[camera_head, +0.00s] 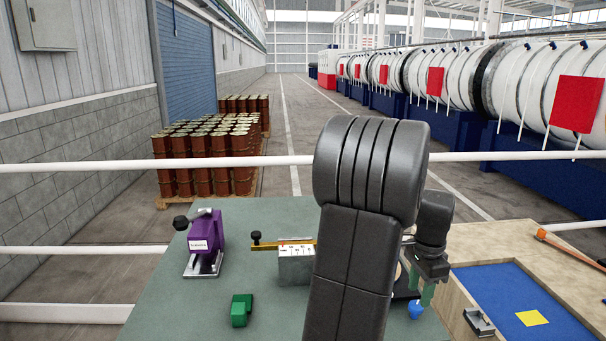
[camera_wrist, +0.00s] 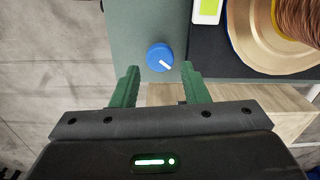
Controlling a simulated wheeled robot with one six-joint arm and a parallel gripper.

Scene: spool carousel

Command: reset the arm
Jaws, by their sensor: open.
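My gripper (camera_head: 422,290) is over the right part of the green table (camera_head: 190,310), its green fingers pointing down. In the wrist view my gripper (camera_wrist: 158,86) is open, with nothing between its two green fingers. A blue knob (camera_wrist: 160,57) with a white pointer mark lies just beyond the fingertips, apart from them. The knob also shows in the head view (camera_head: 416,309), beside the fingers. My dark arm stands in the middle of the head view and hides part of the table behind it.
A copper-coloured spool (camera_wrist: 298,18) on a gold disc (camera_wrist: 258,50) sits near the knob. A wooden drawer unit (camera_head: 490,238) with a blue surface stands right.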

